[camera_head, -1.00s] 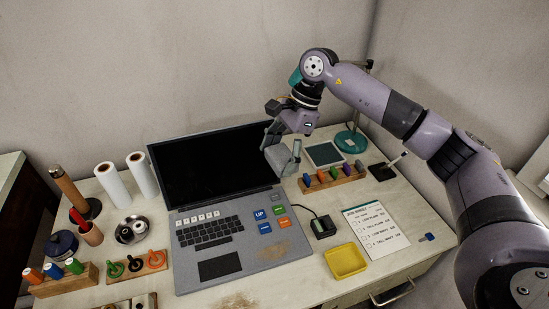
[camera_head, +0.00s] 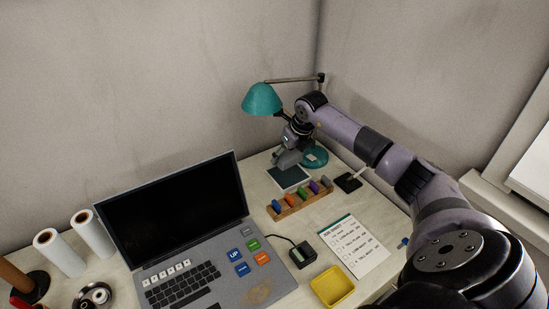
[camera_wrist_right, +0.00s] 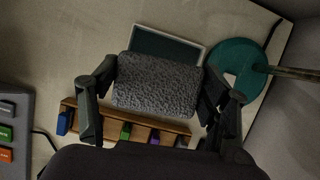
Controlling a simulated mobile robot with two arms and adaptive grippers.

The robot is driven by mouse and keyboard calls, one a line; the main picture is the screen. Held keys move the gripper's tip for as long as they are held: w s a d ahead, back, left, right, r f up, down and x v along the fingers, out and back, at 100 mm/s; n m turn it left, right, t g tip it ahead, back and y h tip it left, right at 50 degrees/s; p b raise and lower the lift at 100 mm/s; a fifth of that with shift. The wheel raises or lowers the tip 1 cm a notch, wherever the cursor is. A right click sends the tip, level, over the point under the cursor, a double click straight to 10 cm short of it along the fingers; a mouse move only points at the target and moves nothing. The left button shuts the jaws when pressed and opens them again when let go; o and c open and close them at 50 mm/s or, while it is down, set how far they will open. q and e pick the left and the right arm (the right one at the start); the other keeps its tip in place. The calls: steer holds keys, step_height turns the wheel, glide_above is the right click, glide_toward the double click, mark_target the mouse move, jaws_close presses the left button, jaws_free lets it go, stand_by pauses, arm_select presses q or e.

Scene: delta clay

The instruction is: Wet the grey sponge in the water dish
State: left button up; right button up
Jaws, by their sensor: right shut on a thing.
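The grey sponge (camera_wrist_right: 158,86) is a speckled block held crosswise between the two dark fingers of my right gripper (camera_head: 289,155). The gripper is shut on it, with one finger at each end. The water dish (camera_head: 288,179) is a shallow square with a pale rim and a dark teal inside, beside the lamp's foot. In the right wrist view the sponge covers the near part of the dish (camera_wrist_right: 166,43), whose far part shows beyond it. In the head view the sponge is at the dish's back edge. I cannot tell whether they touch. My left gripper is out of view.
A teal lamp (camera_head: 262,98) stands behind the gripper, its round foot (camera_head: 315,157) close to the dish. A wooden rack (camera_head: 303,206) of coloured pieces lies just in front. The laptop (camera_head: 172,208) is at left. A checklist (camera_head: 353,247) and yellow tray (camera_head: 333,288) lie nearer.

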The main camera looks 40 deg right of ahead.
mark_target(287, 174)
steer(key=shift+w+d+r, duration=0.15)
steer(key=shift+w+d, duration=0.25)
steer(key=shift+w, duration=0.1)
steer(key=shift+s+d+f+b, duration=0.1)
steer(key=shift+s+f+b, duration=0.05)
steer(key=shift+f+b, duration=0.5)
step_height(287, 174, down, 4)
steer(key=shift+r+b, duration=0.1)
steer(key=shift+b, duration=1.1)
steer(key=shift+f, duration=0.35)
arm_select(q)
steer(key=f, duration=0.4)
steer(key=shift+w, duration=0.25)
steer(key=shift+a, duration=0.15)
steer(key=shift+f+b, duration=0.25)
steer(key=shift+b, duration=0.25)
arm_select(e)
steer(key=shift+f, duration=0.4)
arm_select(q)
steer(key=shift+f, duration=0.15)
arm_select(e)
steer(key=shift+s+f, duration=0.15)
steer(key=shift+f, duration=0.15)
